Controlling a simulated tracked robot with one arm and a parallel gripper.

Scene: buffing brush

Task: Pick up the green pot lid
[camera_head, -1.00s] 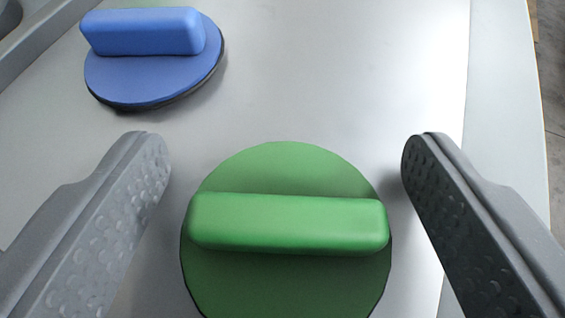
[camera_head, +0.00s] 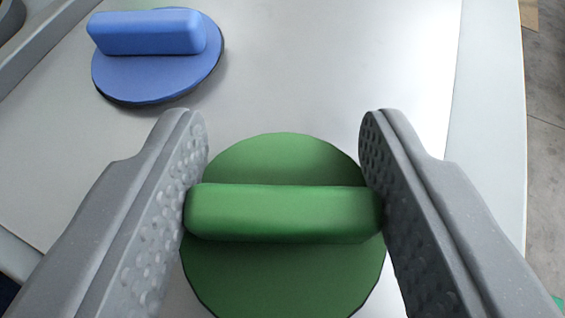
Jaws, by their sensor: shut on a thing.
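The green pot lid (camera_head: 284,270) is a round green disc with a thick green bar handle (camera_head: 284,213) across its top. It is at the lower middle of the view. My gripper (camera_head: 284,150) has one finger at each end of the bar, and both fingers touch it, so it is shut on the handle lengthwise. The lower edge of the disc is cut off by the frame. I cannot tell whether the lid is clear of the surface below.
A blue disc with a blue bar handle (camera_head: 150,75) lies at the upper left. The pale grey tabletop (camera_head: 300,60) is bare between them. Its right edge drops to a grey floor (camera_head: 545,180).

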